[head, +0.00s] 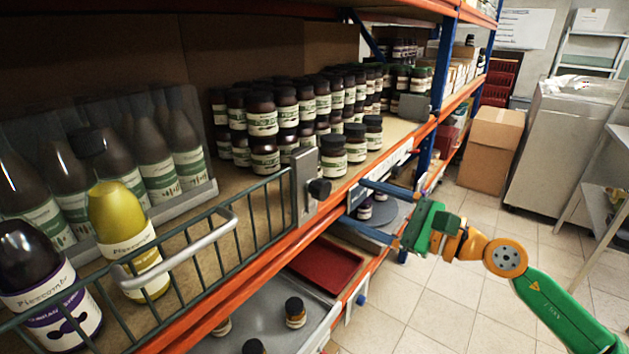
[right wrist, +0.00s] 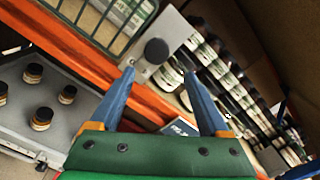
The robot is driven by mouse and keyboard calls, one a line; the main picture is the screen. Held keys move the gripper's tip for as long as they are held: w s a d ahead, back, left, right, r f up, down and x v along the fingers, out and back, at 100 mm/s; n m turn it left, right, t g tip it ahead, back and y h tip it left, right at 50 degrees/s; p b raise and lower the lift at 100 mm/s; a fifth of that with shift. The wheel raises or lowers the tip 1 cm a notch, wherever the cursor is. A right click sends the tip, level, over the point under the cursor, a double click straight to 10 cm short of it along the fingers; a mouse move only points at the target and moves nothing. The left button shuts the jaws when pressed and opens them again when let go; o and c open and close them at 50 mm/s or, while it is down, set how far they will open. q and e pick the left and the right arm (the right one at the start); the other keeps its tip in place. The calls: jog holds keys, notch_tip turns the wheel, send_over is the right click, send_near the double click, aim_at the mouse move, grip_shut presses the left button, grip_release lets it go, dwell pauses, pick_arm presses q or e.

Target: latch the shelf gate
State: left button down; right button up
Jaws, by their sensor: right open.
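The shelf gate (head: 262,218) is a dark green wire panel along the front of the shelf at the left, with a grey bar handle (head: 180,252). A grey latch plate (head: 305,178) with a round black knob (head: 319,189) stands at its right end. In the right wrist view the knob (right wrist: 157,51) lies just beyond and between my fingertips, apart from them. My right gripper (head: 350,203) is open and empty, its blue fingers pointing at the latch in front of the orange beam. It also shows in the right wrist view (right wrist: 159,75). My left gripper is out of view.
Dark jars (head: 333,150) crowd the shelf behind the latch; bottles (head: 130,235) stand behind the gate. A grey block (head: 413,107) sits farther along the shelf edge. The orange beam (head: 345,185) runs below the latch. A lower tray (head: 265,310) holds jars. The aisle floor (head: 455,300) is clear.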

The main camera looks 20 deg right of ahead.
aim_at(326, 191)
jog(key=a+r+p, duration=0.1)
jog(key=w+a+p, duration=0.1)
jog(key=p, duration=0.1)
jog(key=shift+w+r+n, duration=0.25)
jog(key=shift+r+n, duration=0.05)
jog(key=shift+r, duration=0.05)
jog(key=w+a+p, duration=0.1)
jog(key=w+a, duration=0.1)
jog(key=a, duration=0.1)
jog(key=shift+w+a+f+p, duration=0.1)
jog(key=shift+f+p, duration=0.1)
jog(key=shift+p, duration=0.15)
jog(key=shift+w+f, duration=0.25)
jog(key=shift+w, duration=0.05)
jog(key=shift+w+f, duration=0.1)
grip_shut()
